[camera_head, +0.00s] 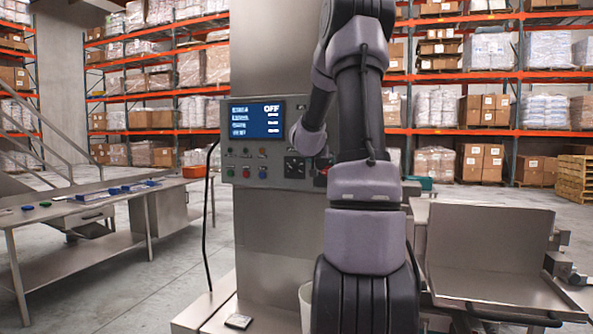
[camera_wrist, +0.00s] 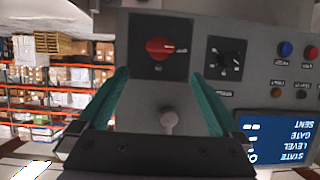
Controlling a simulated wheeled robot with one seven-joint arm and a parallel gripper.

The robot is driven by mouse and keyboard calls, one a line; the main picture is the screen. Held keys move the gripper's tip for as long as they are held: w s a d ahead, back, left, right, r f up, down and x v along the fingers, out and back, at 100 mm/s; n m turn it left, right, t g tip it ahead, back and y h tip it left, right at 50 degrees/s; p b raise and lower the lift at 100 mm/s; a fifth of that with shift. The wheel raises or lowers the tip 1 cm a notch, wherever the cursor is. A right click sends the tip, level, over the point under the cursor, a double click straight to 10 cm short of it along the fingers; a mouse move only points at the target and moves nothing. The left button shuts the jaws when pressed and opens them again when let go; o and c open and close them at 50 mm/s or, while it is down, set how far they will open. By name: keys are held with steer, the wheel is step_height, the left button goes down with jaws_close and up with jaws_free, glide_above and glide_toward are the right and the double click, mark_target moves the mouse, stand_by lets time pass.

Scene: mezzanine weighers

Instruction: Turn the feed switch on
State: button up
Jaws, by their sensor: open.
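The grey control panel (camera_head: 243,172) faces me, its screen (camera_head: 257,119) showing "OFF" at top right. In the wrist view the panel is upside down. It shows a red rotary knob (camera_wrist: 160,48) on a dark plate, a black dial (camera_wrist: 226,57) and a pale round-headed lever (camera_wrist: 168,121). The labels are too small to read, so I cannot tell which is the feed switch. My gripper (camera_wrist: 159,76) is open, its teal fingers either side of the lever in the picture, tips towards the red knob. Contact is not clear. My arm hides the gripper in the head view.
Small coloured buttons (camera_wrist: 285,48) sit beside the dial. A steel bench (camera_head: 95,205) with small blue items stands left. A steel hopper or tray (camera_head: 487,245) stands right of my arm. A black cable (camera_head: 207,220) hangs at the panel's left. Open floor lies left of the column.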

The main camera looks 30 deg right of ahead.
steer(key=x, duration=1.1)
steer(key=shift+w+d, duration=0.2)
steer(key=shift+f, duration=0.1)
steer(key=shift+c, duration=0.3)
steer(key=c, duration=1.3)
steer(key=shift+o, duration=0.2)
